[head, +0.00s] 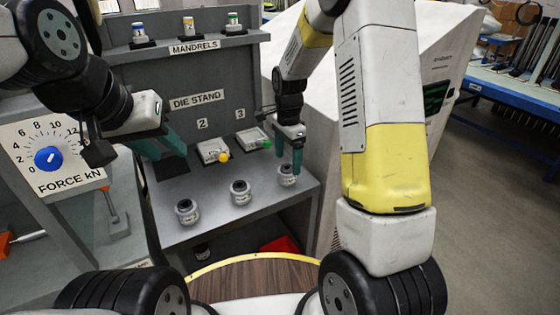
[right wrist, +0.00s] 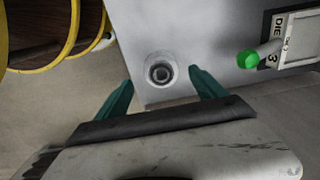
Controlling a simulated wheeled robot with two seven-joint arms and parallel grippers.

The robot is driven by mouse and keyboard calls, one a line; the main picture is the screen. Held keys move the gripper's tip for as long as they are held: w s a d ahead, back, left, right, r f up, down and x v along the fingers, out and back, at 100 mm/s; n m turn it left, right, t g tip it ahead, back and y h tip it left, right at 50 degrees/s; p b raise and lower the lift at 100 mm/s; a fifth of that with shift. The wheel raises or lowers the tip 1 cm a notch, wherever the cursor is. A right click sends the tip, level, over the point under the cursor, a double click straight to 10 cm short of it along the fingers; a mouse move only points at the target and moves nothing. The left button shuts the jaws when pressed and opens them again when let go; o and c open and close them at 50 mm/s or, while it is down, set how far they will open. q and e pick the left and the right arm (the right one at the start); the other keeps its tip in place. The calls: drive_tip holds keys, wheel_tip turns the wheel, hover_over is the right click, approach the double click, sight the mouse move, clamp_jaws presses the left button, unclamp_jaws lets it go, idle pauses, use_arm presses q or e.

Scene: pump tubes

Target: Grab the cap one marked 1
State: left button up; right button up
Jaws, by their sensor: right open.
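Three small grey-white caps with dark tops stand on the grey shelf: a left cap (head: 187,212), a middle cap (head: 240,192) and a right cap (head: 287,178). Their marks are too small to read. My right gripper (head: 291,158) is open at the right cap, its teal fingers partly in front of it. In the right wrist view this cap (right wrist: 160,71) shows beyond and between the open fingertips, with nothing gripped. My left gripper (head: 165,146) appears open and empty, in front of the die stand's back panel at the left.
Die holders 2 (head: 212,151) and 3 (head: 252,139), with yellow and green knobs, sit behind the caps. Several mandrels stand on the upper ledge (head: 190,45). A force dial panel (head: 50,155) is at left. A red bin (head: 280,245) lies below the shelf's front edge.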

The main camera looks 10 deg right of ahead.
sight(287, 167)
wheel_tip(287, 167, down, 5)
drive_tip(key=shift+w+f, duration=0.1)
drive_tip(key=shift+f, duration=0.1)
drive_tip(key=shift+c, duration=0.4)
drive_tip(key=shift+r, duration=0.1)
clamp_jaws()
